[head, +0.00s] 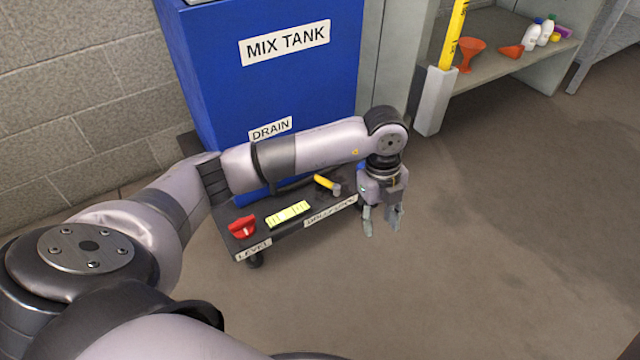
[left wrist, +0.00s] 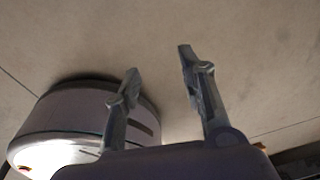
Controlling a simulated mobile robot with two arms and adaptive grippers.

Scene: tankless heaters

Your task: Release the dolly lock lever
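The dolly (head: 283,245) is a low dark platform under the blue mix tank (head: 275,75). A yellow-handled lever (head: 325,183) with a grey end lies at its right part, behind a white label (head: 331,211) whose words I can read only in part. My left forearm passes just above and behind the lever. My left gripper (head: 383,222) hangs off the dolly's right front corner, apart from the lever. Its fingers are spread and empty; they also show in the left wrist view (left wrist: 158,65) over bare floor. The lever is not seen there. My right gripper is not in view.
A red knob (head: 242,228) and a yellow-green level vial (head: 288,214) sit on the dolly's left part, with a label reading LEVEL below. A shelf (head: 490,75) with orange funnels and bottles stands at the upper right. The floor right of the dolly is clear.

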